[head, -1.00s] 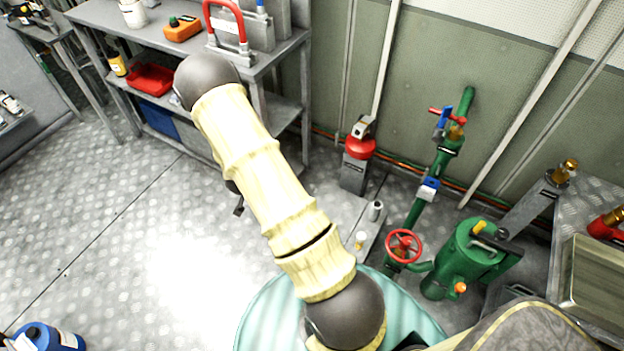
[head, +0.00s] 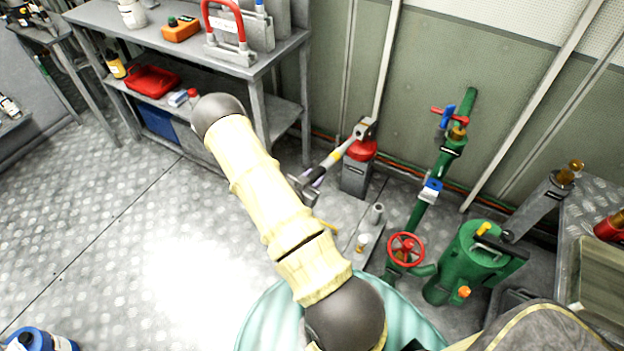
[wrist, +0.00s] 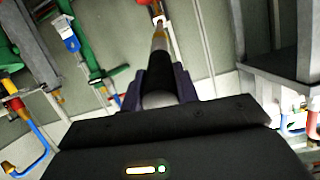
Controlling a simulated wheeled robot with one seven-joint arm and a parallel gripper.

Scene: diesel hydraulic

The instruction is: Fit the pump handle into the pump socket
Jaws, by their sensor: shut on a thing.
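The hand pump (head: 357,172) stands on the floor by the wall, a grey body with a red top (head: 361,150). Its metal pump socket (head: 363,130) sits above the red top. The pump handle (head: 335,158) is a grey rod with a yellow band, slanting up and right toward the socket. Its far end meets or overlaps the socket in the head view; I cannot tell whether it is inside. My gripper (head: 308,188) is shut on the handle's near end. In the wrist view, the handle (wrist: 159,42) runs away from my gripper (wrist: 160,88) toward the red top.
Green pipework with a red handwheel (head: 406,248) and a green tank (head: 466,262) stand right of the pump. A grey workbench (head: 262,62) is at the back left. Small fittings (head: 376,213) stand on a plate in front. The floor at left is mostly clear.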

